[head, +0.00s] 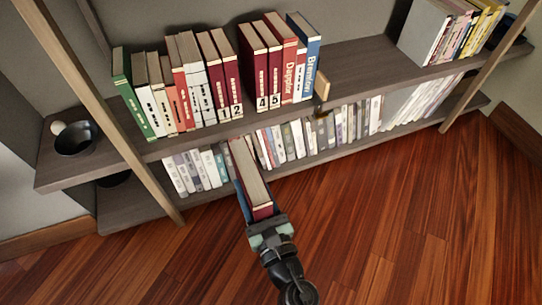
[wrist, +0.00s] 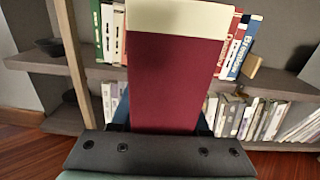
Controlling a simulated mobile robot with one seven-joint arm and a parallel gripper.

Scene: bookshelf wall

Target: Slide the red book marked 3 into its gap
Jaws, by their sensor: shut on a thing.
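My gripper (head: 262,215) is shut on the red book (head: 256,190), held in front of the shelves with its pale page edges facing up. In the wrist view the red book (wrist: 172,80) fills the middle and hides much of the shelf behind; its number is not visible. On the upper shelf, the gap (head: 243,95) lies between the dark red book marked 2 (head: 227,72) and the book marked 4 (head: 255,70). The held book is below and in front of that gap, apart from the shelf row.
The upper shelf (head: 345,62) carries the book row, with a wooden block (head: 321,86) at its right end. The lower shelf holds many pale books (head: 290,140). A dark bowl (head: 75,138) stands at the left. A wooden upright (head: 105,110) crosses the left side. The floor in front is clear.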

